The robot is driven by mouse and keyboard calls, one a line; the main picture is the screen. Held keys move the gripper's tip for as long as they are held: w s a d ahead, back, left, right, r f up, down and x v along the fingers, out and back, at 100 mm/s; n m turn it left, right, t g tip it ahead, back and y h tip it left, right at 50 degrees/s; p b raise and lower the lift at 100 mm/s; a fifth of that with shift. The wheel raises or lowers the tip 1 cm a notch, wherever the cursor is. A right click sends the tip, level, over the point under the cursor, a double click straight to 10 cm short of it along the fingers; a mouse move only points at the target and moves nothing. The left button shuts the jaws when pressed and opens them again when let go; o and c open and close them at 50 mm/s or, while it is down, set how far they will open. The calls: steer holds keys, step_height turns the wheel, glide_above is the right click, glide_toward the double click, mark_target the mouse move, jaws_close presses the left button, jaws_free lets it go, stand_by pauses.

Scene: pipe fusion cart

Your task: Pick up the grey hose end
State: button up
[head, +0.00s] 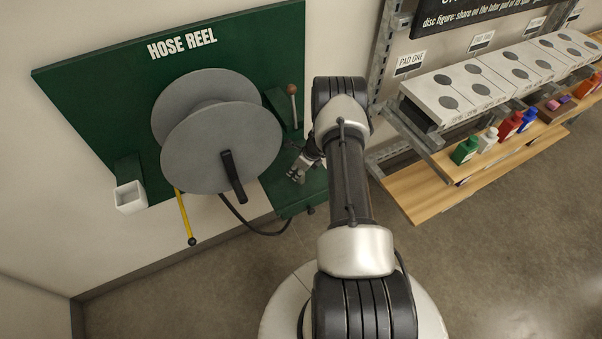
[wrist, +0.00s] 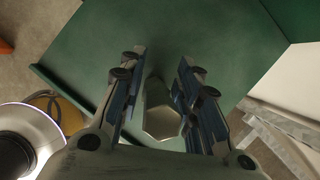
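The hose reel (head: 222,148) has grey discs and stands on a green board. A dark hose (head: 252,229) hangs from it in a loop towards the green shelf. In the wrist view a pale grey six-sided piece, which looks like the hose end (wrist: 161,122), lies between the fingers. I cannot clearly make it out in the head view. My gripper (head: 296,174) is over the green shelf, right of the reel. In the wrist view my gripper (wrist: 163,62) has its fingers apart, one on each side of the grey piece, with a gap showing at left.
The green shelf (head: 290,203) lies under my gripper. A lever with a brown knob (head: 292,90) rises behind it. A yellow bar (head: 185,215) and a white cup (head: 130,198) are left. Shelves with bottles (head: 465,150) stand right. The floor in front is clear.

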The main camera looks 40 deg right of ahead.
jaws_close()
